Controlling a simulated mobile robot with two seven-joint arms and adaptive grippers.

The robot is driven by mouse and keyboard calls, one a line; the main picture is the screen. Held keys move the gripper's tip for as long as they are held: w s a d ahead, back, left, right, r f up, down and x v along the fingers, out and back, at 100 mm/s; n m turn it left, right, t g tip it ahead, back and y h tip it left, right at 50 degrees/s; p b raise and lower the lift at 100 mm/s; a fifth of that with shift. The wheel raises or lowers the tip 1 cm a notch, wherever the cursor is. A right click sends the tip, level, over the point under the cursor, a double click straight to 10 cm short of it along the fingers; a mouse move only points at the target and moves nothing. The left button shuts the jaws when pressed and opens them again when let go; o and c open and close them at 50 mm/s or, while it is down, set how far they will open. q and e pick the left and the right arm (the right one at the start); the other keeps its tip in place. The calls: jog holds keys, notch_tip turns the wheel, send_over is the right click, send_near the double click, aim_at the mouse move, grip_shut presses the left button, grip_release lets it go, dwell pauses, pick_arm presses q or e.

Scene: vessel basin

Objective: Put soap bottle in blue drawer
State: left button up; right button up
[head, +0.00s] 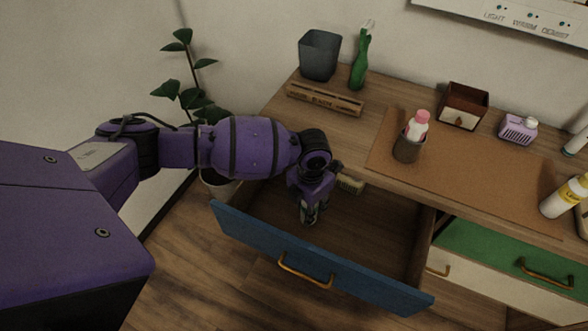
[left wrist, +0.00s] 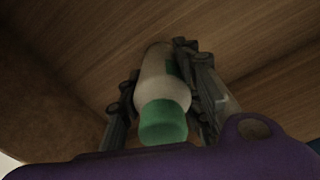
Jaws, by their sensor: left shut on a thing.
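The blue drawer (head: 322,264) is pulled open below the left part of the counter. My left gripper (head: 309,212) points down into the open drawer. It is shut on a white bottle with a green cap, taken here as the soap bottle (left wrist: 163,90). In the left wrist view the bottle lies between the two fingers (left wrist: 160,88), its green cap toward the camera. In the head view the gripper mostly hides it. I cannot tell whether the bottle touches the drawer floor. My right gripper is not in view.
A small pale yellowish item (head: 351,184) is in the drawer near its back. The counter holds a grey bin (head: 319,55), a green bottle (head: 360,62), a wooden rack (head: 324,99) and a cup (head: 407,147) with a pink-topped bottle. A green drawer (head: 490,250) is at right.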

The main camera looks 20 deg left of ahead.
pick_arm(q)
jog(key=shift+w+d+f, duration=0.1)
jog(key=shift+w+f, duration=0.05)
jog(key=shift+f, duration=0.5)
jog(key=shift+f, duration=0.1)
jog(key=o, duration=1.3)
jog(key=shift+f, duration=0.1)
notch_tip(320, 180, up, 12)
jog(key=shift+r+p, duration=0.2)
jog(key=shift+p, duration=0.1)
